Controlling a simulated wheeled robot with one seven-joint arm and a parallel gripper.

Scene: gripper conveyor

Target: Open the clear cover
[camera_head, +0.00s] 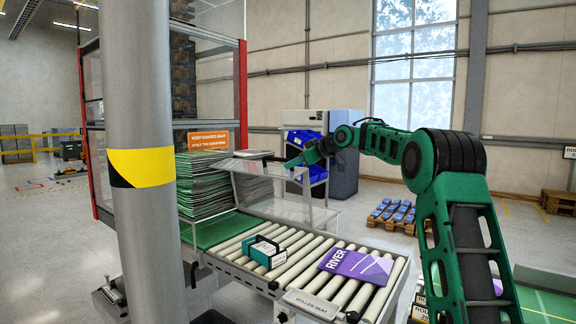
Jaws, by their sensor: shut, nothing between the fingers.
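The clear cover (262,188) is a see-through box-like guard standing over the far part of the roller conveyor (325,243). Its edges look grey, and it appears closed, though the clear panels make this hard to be sure of. My green arm reaches in from the right. My gripper (284,161) is shut and empty at the upper right part of the cover, near a dark bar (254,154) along its top. I cannot tell whether the fingertips touch the cover.
A teal-framed item (265,252) and a purple packet marked RIVER (358,266) lie on the rollers. A grey post (145,230) with a yellow band stands at left. Stacked sheets (200,182) stand beside the cover. Blue bins (305,142) are behind my gripper.

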